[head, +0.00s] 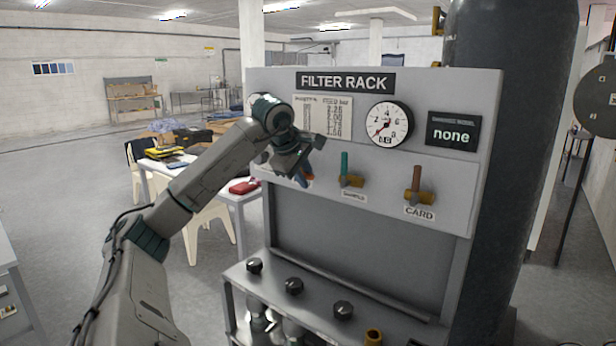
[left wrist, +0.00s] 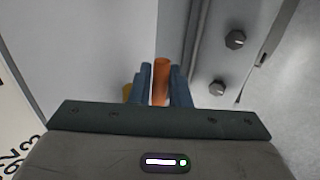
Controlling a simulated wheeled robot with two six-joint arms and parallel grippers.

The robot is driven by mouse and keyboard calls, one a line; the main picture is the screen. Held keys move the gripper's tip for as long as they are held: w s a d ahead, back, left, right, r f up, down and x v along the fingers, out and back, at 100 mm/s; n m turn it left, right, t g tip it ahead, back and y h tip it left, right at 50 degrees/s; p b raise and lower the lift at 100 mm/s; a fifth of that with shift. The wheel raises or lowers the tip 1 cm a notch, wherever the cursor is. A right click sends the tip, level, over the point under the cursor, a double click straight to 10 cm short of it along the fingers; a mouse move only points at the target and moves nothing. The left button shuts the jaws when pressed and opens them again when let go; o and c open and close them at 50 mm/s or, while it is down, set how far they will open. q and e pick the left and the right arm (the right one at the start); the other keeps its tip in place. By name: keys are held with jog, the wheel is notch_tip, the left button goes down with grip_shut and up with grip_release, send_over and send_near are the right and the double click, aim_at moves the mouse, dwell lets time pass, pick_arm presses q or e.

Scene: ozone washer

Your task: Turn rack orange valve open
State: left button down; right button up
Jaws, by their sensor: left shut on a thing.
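The filter rack panel (head: 450,185) carries a row of valves. My left gripper (head: 305,174) is at the leftmost valve of this row and hides most of it in the head view. In the left wrist view the orange valve handle (left wrist: 160,88) stands between the two blue fingers of my left gripper (left wrist: 160,72), which are shut on it. A bit of yellow valve body (left wrist: 127,90) shows beside the left finger. My right gripper is in neither view.
A teal-handled valve (head: 344,168) and a brown-handled valve (head: 416,182) labelled CARD sit to the right on the panel. A gauge (head: 388,123) is above them. A shelf with black knobs (head: 294,286) juts out below. A dark cylinder (head: 525,150) stands at the right.

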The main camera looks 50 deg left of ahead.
pick_arm(q)
jog(key=shift+f, duration=0.1)
jog(key=c, duration=1.4)
grip_release()
jog(key=shift+c, duration=0.2)
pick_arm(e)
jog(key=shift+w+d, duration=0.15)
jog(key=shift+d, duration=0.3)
pick_arm(q)
jog(key=p+v, duration=0.1)
jog(key=v, duration=0.9)
jog(key=shift+r+p, duration=0.3)
jog(key=shift+r, duration=0.1)
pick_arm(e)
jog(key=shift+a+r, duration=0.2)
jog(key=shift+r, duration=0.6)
pick_arm(q)
jog(key=shift+s+d, duration=0.1)
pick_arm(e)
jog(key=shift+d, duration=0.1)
